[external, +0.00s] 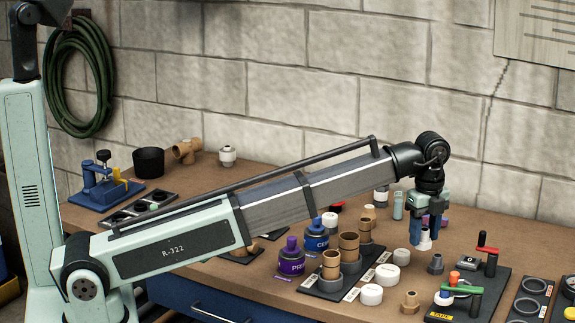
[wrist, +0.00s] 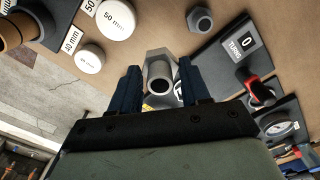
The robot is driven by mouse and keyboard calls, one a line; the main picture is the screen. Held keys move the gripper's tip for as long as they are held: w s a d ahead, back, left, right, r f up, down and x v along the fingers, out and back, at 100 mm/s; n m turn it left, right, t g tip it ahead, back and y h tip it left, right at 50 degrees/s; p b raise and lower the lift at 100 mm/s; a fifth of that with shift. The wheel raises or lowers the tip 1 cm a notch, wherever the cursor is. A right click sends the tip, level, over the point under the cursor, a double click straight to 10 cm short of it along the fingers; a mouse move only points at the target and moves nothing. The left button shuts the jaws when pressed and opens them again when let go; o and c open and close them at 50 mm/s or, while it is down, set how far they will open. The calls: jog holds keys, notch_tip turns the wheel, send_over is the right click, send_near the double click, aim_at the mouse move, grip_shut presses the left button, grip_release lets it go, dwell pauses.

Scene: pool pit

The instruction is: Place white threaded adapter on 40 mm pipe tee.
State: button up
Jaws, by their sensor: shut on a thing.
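My gripper (external: 427,240) is shut on a white threaded adapter (external: 425,239), held upright above the bench at the right. In the wrist view the adapter (wrist: 160,72) shows as a pale hexagonal fitting with a round bore between the two blue fingers. A tan pipe fitting shaped like a tee (external: 185,150) lies at the back left of the bench, well away from my gripper. I cannot read its size. Tan pipe pieces (external: 331,265) stand in grey sockets on a black rack with size labels, left of my gripper.
White caps (external: 372,294) and a grey fitting (external: 436,264) sit near the gripper. A black board with red and green handled valves (external: 487,250) is to the right. Purple (external: 291,258) and blue (external: 317,237) cans stand left of the rack. A blue vise (external: 98,180) is far left.

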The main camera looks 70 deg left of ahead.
jog(key=s+a+n, duration=0.2)
jog(key=a+n, duration=0.1)
jog(key=a, duration=1.8)
notch_tip(320, 180, up, 8)
jog(key=f+n, duration=0.1)
jog(key=n, duration=0.8)
send_over(187, 141)
jog(key=shift+f, duration=4.5)
